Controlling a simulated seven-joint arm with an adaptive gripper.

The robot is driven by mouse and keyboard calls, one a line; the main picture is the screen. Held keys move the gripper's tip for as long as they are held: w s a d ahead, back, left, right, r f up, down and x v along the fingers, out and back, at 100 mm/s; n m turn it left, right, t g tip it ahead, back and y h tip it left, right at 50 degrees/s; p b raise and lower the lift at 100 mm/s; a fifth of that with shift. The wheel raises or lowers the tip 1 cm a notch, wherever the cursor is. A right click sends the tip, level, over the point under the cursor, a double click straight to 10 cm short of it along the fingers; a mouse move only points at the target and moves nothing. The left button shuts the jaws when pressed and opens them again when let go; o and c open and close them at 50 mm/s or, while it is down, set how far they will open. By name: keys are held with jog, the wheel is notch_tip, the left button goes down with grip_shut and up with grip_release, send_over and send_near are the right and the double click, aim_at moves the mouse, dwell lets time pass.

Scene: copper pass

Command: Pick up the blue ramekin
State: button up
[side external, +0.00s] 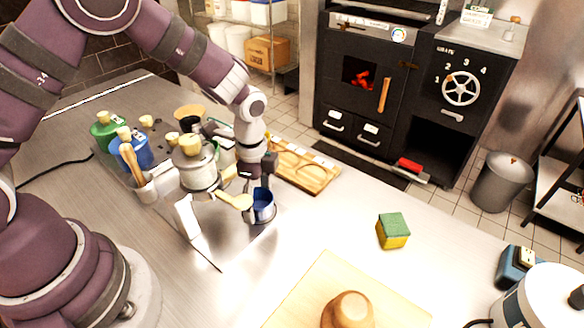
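The blue ramekin (264,205) is near the middle of the steel counter, left of centre in the side external view. My gripper (257,186) points down directly over it, with its dark fingers at or just above the ramekin's rim. The fingers overlap the ramekin's upper part in this view. I cannot tell whether they touch it or how far apart they are. The ramekin looks upright, and its far side and part of its rim are hidden.
A wooden tray (318,181) lies behind.

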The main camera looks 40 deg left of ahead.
jog(key=c, duration=0.8)
